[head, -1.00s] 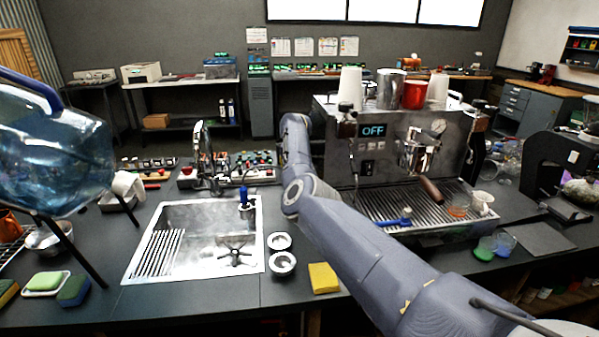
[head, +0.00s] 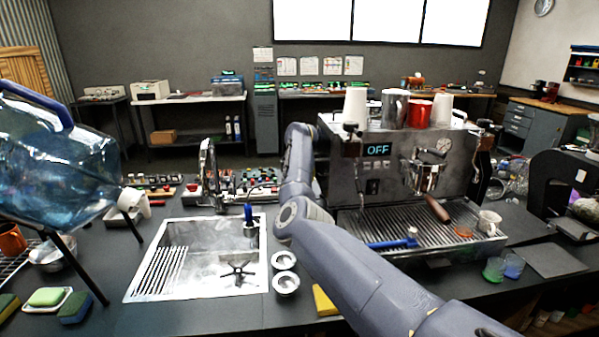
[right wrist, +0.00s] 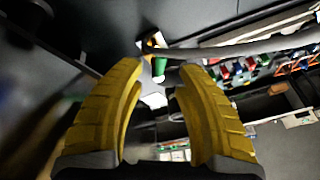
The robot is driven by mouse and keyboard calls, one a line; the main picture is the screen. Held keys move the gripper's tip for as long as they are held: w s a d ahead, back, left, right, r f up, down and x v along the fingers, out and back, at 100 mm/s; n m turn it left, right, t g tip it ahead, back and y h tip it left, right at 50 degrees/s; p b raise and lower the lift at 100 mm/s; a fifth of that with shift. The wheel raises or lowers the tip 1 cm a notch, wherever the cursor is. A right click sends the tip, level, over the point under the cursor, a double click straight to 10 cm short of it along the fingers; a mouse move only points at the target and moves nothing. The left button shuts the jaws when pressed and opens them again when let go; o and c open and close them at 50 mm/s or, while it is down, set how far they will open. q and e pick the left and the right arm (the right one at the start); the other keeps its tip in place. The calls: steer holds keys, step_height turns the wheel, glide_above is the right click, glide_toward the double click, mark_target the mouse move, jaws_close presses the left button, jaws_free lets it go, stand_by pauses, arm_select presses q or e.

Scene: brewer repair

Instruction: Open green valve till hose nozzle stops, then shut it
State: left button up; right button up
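In the right wrist view, my right gripper (right wrist: 166,76) has its yellow fingers spread apart. A small green piece (right wrist: 159,66), which looks like the green valve's handle, shows between and just beyond the fingertips; I cannot tell any contact. A grey hose or pipe (right wrist: 235,50) runs right from near it. In the head view my right arm reaches past the espresso machine's left side; its gripper and the valve are hidden. A blue-topped piece (head: 248,213), possibly the hose nozzle, stands at the sink's back right. My left gripper is not in view.
The espresso machine (head: 345,185), reading OFF, stands right of my arm. The steel sink (head: 141,290) is left of it, with a faucet (head: 207,165) behind. A large blue water bottle (head: 50,170) is at far left. Two metal cups (head: 285,282) sit by the sink.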

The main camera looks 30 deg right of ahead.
steer(key=v, duration=0.8)
stand_by(0.4)
